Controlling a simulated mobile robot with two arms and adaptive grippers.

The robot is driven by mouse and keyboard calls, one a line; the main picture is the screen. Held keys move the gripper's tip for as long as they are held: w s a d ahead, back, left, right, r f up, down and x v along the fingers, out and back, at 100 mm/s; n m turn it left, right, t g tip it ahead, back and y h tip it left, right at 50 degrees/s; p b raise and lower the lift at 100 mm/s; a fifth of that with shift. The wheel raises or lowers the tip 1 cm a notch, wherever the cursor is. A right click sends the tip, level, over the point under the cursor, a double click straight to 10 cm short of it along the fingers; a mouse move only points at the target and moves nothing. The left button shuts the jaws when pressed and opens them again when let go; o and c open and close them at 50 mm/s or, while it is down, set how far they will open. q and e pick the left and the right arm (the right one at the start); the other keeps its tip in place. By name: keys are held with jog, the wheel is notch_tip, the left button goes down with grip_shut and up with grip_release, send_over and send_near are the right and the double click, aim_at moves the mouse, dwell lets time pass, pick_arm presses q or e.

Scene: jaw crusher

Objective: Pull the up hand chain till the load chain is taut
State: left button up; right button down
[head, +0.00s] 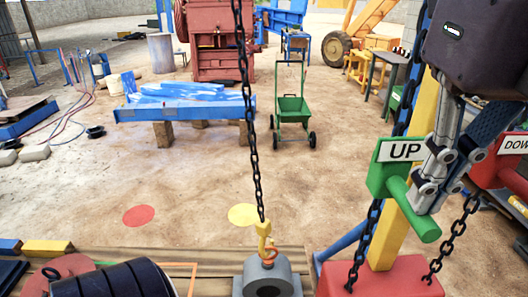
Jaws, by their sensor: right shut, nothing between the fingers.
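The load chain (246,110) is dark and hangs from the top of the head view, nearly straight and slightly slanted. It ends in a yellow hook (264,230) at an orange ring (268,254) above a grey lug (268,284); I cannot tell how tight it is. The up hand chain (369,240) is dark and hangs at the right, with a green UP sign (393,155) and a green peg handle (411,212) on it. My right gripper (427,190) is shut and empty, right beside the green handle; contact is unclear. My left gripper is out of view.
A yellow post (392,236) stands on a red base (375,283) behind the handle. A red DOWN sign (512,147) is at the right edge with its own chain (450,240). A dark cylinder (120,282) lies at the lower left.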

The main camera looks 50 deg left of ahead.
aim_at(439, 240)
jog(key=shift+s+d, duration=0.1)
jog(key=shift+d, duration=0.05)
jog(key=shift+s+d+f+b, duration=0.1)
jog(key=shift+s+d+b, duration=0.05)
jog(key=shift+d+b, duration=0.15)
jog(key=shift+s+d+b, duration=0.75)
jog(key=shift+s+d, duration=0.25)
jog(key=shift+d, duration=0.15)
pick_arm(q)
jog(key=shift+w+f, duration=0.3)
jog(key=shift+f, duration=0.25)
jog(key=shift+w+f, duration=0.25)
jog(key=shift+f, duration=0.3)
pick_arm(e)
jog(key=shift+s+d+r, duration=0.3)
jog(key=shift+d+r, duration=0.05)
jog(key=shift+d, duration=0.05)
